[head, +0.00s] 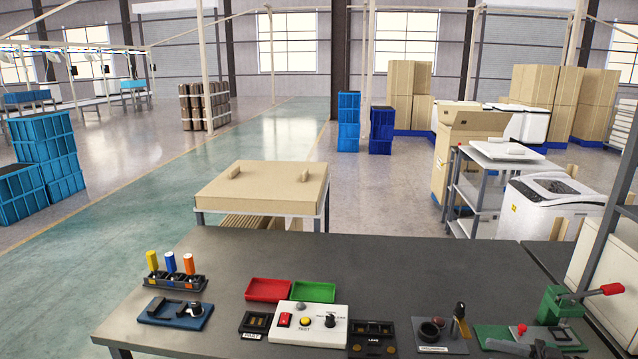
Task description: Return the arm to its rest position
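Neither of my arms and neither gripper shows in the head view. The grey workbench (400,270) fills the lower part of the picture. Several test items stand along its front: a white test box (308,325) with a red switch, a yellow button and a black knob, a red tray (268,290) and a green tray (314,291) behind it. Both trays look empty. A black rack (175,282) holds yellow, orange and blue-topped handles upright at the left. A blue base with a black part (175,313) lies in front of the rack.
Small black fixtures (371,337) stand right of the test box, then a grey plate with a round socket (440,335). A green press with a red-tipped lever (562,303) stands at the right. The bench's rear middle is clear. A cardboard-topped table (262,188) stands beyond.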

